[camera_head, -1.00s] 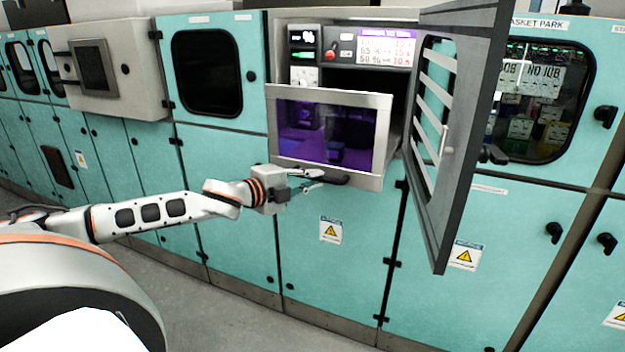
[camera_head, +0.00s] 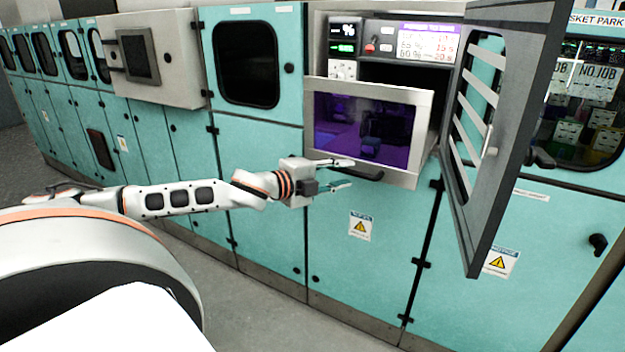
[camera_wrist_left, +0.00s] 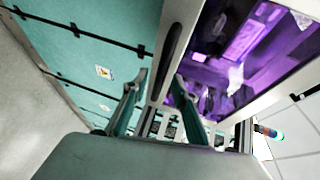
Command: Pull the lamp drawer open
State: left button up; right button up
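The lamp drawer (camera_head: 420,137) has a pale frame and a dark window with purple light inside. It stands out from its bay in the teal cabinet. Its black bar handle (camera_head: 365,174) is on the lower front edge and also shows in the left wrist view (camera_wrist_left: 174,52). My left gripper (camera_head: 350,175) is open at the handle's left part, one finger above and one below in the head view. In the left wrist view the handle lies between the lines of the open fingers (camera_wrist_left: 160,82); contact cannot be told. My right gripper is not in view.
A grey slatted door (camera_head: 515,130) hangs open right of the drawer. A control panel with a display (camera_head: 428,42) sits above it. Teal cabinets (camera_head: 260,160) line the wall. The grey floor (camera_head: 255,315) in front is clear.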

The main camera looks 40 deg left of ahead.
pick_arm(q)
jog(key=v, duration=1)
jog(key=shift+s, duration=0.25)
dwell(0.4)
dwell(0.5)
